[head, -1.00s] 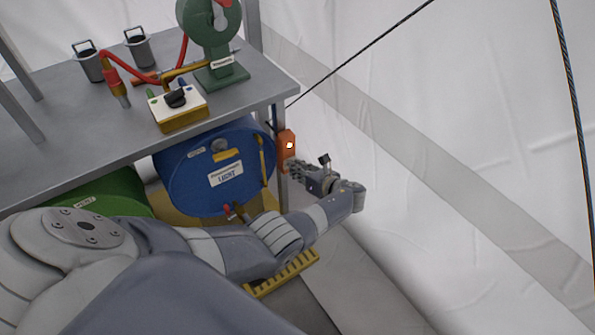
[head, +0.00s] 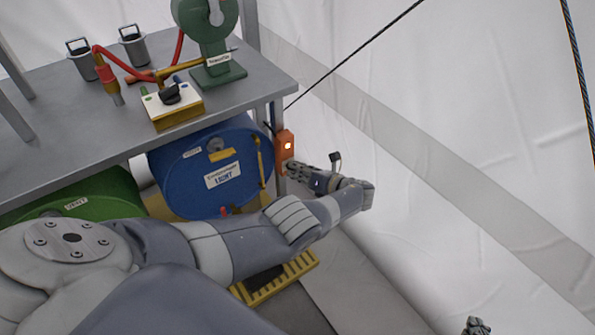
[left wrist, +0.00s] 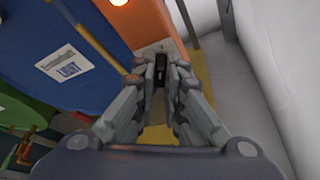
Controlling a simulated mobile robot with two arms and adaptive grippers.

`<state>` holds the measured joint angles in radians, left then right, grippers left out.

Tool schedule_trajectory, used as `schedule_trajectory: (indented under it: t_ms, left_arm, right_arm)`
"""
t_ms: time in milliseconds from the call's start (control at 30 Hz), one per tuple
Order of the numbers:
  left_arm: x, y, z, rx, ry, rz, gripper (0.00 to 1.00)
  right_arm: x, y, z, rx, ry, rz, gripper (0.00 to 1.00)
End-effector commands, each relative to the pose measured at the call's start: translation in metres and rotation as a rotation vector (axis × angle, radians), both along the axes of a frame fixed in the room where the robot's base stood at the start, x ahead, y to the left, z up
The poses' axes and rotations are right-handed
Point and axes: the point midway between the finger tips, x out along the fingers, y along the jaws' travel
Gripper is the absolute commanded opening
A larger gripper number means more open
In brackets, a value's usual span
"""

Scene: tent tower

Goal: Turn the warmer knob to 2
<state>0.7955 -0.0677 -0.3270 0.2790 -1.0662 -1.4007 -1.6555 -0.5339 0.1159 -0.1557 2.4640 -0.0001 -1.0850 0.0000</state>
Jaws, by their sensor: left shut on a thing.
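The orange warmer box (head: 284,148) hangs at the table's right leg, with a glowing lamp (head: 288,146) on its face. In the left wrist view the orange box (left wrist: 135,20) and its lamp (left wrist: 119,2) are at the top. Below them is a pale plate with a small dark knob (left wrist: 160,68) and a faint mark above it. My left gripper (head: 288,166) is at the box's lower end. Its fingers (left wrist: 160,80) are shut on the knob's sides. The knob's setting cannot be read clearly. My right gripper (head: 477,326) is partly seen at the bottom right, its jaws unclear.
A blue drum (head: 196,188) and a green drum (head: 108,187) lie under the grey table (head: 60,100). A white-and-yellow switch box (head: 172,105) and a green stand (head: 217,76) are on top. A yellow grate (head: 262,292) is below my arm. White tent wall is at right.

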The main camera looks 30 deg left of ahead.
Motion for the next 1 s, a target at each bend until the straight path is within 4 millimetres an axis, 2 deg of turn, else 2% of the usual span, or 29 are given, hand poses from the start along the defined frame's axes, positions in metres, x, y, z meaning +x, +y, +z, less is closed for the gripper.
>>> schedule_trajectory:
  t_ms: [233, 267, 333, 767, 1000]
  left_arm:
    - [-0.001, 0.000, -0.002, -0.002, 0.002, 0.001, 0.00]
    - [-0.001, 0.000, -0.002, -0.002, 0.002, 0.001, 0.14]
    - [-0.001, 0.000, -0.001, -0.002, 0.002, 0.001, 0.30]
    - [-0.001, -0.003, 0.000, -0.001, 0.000, 0.001, 0.30]
    - [-0.005, -0.024, 0.007, -0.004, -0.002, -0.001, 0.30]
  right_arm:
    - [0.000, 0.000, 0.000, 0.000, 0.000, 0.000, 0.00]
    - [0.000, 0.000, 0.000, 0.000, 0.000, 0.000, 0.00]
    - [0.000, 0.000, 0.000, 0.000, 0.001, 0.000, 0.00]
    - [-0.001, 0.000, -0.001, 0.000, 0.004, 0.001, 0.00]
    - [-0.001, 0.000, -0.001, -0.001, 0.003, 0.000, 0.00]
